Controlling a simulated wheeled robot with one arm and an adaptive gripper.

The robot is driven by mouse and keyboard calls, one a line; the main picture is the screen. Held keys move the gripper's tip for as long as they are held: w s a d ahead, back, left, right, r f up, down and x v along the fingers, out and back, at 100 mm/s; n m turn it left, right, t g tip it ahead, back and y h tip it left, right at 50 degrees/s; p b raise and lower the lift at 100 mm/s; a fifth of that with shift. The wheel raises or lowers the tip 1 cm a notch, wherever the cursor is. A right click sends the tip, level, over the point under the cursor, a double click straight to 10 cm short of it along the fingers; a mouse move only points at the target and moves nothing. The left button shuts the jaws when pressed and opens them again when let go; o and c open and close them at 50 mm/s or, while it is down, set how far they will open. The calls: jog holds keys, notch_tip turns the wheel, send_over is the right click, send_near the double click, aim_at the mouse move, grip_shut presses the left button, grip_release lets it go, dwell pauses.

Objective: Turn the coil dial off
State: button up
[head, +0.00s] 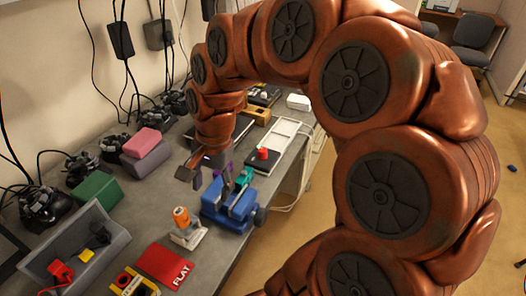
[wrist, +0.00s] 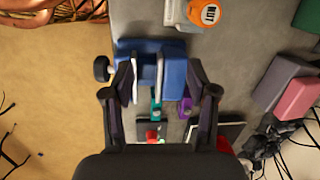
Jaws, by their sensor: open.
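No dial label is readable, so I cannot tell for sure which part is the coil dial. A red knob (head: 263,154) sits on a small black box on the bench; it also shows in the wrist view (wrist: 152,136), low between my fingers. An orange-topped item (head: 181,216) with a white base stands nearer; its top bears lettering in the wrist view (wrist: 207,13). My gripper (head: 212,178) is open, above the blue vise (head: 230,210). In the wrist view my fingers (wrist: 161,92) stand apart on either side of the vise, with nothing held.
Teal (wrist: 155,105) and purple (wrist: 186,106) pieces lie at the vise. A red FLAT block (head: 167,266), a grey bin (head: 75,250), green (head: 97,190) and pink (head: 147,142) blocks share the bench (head: 215,255). Cables hang along the wall. Open floor lies right.

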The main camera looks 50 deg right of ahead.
jog(key=w+d+m+t+b, duration=0.1)
jog(key=w+d+m, duration=0.2)
jog(key=d+m, duration=0.15)
jog(key=w+d+m+t, duration=0.1)
jog(key=w+d+m, duration=0.25)
jog(key=d, duration=0.25)
jog(key=m+t, duration=0.2)
jog(key=m, duration=0.9)
send_near(264, 150)
jog(key=w+f, duration=0.1)
jog(key=f, duration=0.1)
jog(key=shift+p+x, duration=0.6)
jog(key=shift+x, duration=3.05)
jog(key=shift+a, duration=0.2)
grip_shut()
